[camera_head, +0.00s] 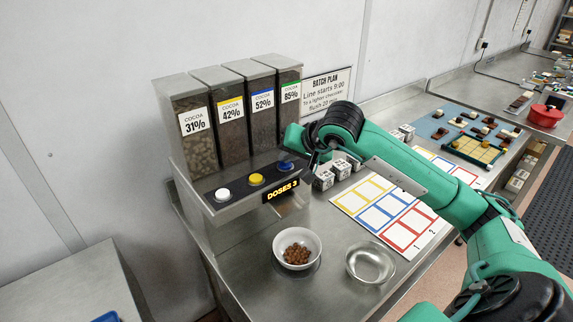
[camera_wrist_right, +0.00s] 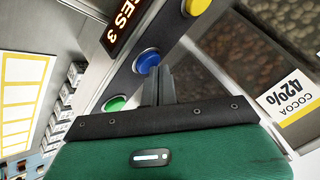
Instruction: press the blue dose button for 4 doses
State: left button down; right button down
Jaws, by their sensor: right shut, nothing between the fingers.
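The blue dose button (camera_head: 286,166) sits on the dark front panel of the cocoa dispenser, right of the yellow and white buttons. My right gripper (camera_head: 303,160) is shut and empty, close beside the blue button. In the right wrist view the blue button (camera_wrist_right: 146,62) shows just past the tips of the shut fingers (camera_wrist_right: 160,76); I cannot tell whether they touch it. The dose display (camera_head: 281,190) reads "DOSES 3". A white bowl (camera_head: 279,251) with brown pieces stands below the dispenser. My left gripper is not in view.
A yellow button (camera_head: 256,179) and a white button (camera_head: 222,194) share the panel; a green button (camera_wrist_right: 115,103) shows in the wrist view. An empty metal bowl (camera_head: 370,264) stands right of the white bowl. Small white boxes (camera_head: 323,179) and a coloured grid sheet (camera_head: 347,197) lie to the right.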

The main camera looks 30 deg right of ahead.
aim_at(288, 166)
jog(key=shift+f, duration=0.25)
jog(key=shift+r, duration=0.45)
dwell(0.3)
jog(key=shift+r+p, duration=1.35)
jog(key=shift+r, duration=1.7)
